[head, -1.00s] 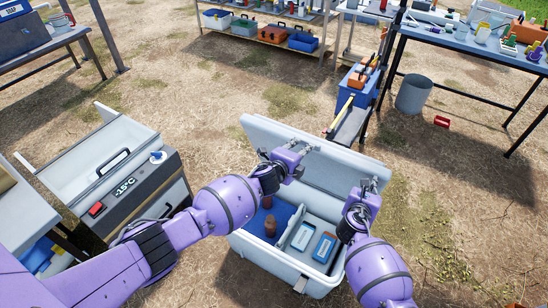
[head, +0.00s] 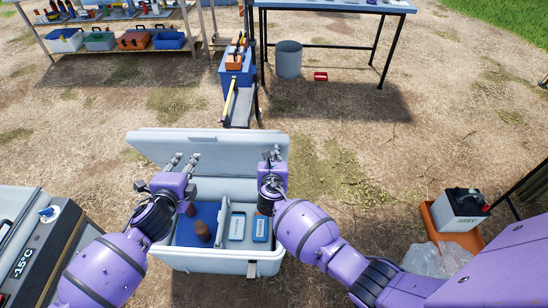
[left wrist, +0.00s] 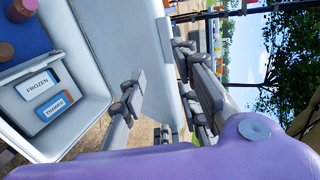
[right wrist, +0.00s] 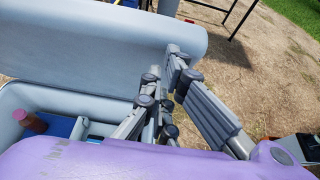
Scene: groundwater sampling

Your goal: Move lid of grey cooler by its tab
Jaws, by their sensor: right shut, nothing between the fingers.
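The grey cooler (head: 200,262) stands open on the ground in front of me. Its pale lid (head: 225,146) is tilted up along the far side; it also shows in the right wrist view (right wrist: 90,40). A small tab-like latch (head: 252,268) is on the near wall; I cannot make out a tab on the lid. My left gripper (head: 182,161) is open and empty, fingers apart by the lid's left half. The left wrist view shows the lid (left wrist: 112,30) close to these fingers; contact is unclear. My right gripper (head: 272,154) is shut and empty by the lid's right end.
Inside the cooler are brown bottles (head: 203,230) and two labelled trays, FROZEN and THAWED (head: 260,229). A -15°C freezer box (head: 40,250) stands at left. A battery (head: 460,208) sits on an orange tray at right.

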